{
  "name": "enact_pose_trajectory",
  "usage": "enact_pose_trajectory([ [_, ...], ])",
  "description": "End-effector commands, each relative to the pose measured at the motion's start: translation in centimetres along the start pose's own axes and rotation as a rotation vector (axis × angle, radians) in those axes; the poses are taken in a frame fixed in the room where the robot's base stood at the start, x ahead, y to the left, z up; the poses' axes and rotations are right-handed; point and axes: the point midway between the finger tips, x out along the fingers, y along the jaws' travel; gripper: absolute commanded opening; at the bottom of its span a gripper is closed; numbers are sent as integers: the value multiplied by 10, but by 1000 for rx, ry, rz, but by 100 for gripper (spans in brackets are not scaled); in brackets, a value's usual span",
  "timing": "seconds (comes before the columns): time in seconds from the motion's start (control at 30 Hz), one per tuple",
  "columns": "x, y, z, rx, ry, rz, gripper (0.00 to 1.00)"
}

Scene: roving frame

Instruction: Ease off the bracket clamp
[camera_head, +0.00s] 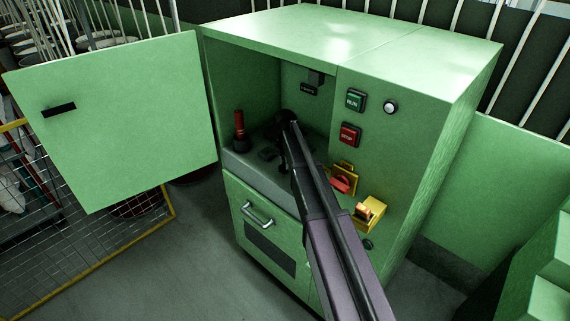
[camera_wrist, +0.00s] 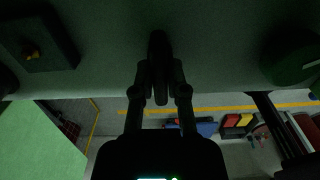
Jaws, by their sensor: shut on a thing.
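My arm reaches into the open left bay of the green cabinet (camera_head: 270,24). My gripper (camera_head: 286,122) is inside the bay, and its fingers are hard to make out there. In the wrist view my gripper (camera_wrist: 160,78) is shut on a dark, rounded, elongated piece (camera_wrist: 158,48) in front of a dim green surface. This piece may be the handle of the bracket clamp; the dark view does not settle it. My arm and gripper hide it in the head view.
A red-topped lever (camera_head: 239,130) stands left of my gripper. The green door (camera_head: 120,120) is swung open to the left. The right panel carries a green button (camera_head: 355,100), a red stop button (camera_head: 350,134), a red rotary switch (camera_head: 341,184) and a yellow-housed switch (camera_head: 369,212).

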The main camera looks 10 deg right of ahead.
Motion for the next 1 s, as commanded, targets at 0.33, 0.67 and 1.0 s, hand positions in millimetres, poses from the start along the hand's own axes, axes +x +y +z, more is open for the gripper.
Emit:
enact_pose_trajectory([
  [0.33, 1, -3, -3, -30, 7, -5, 0],
  [0.67, 0, -3, -3, -28, 5, -4, 53],
  [1.0, 0, -1, -1, -25, 3, -2, 53],
])
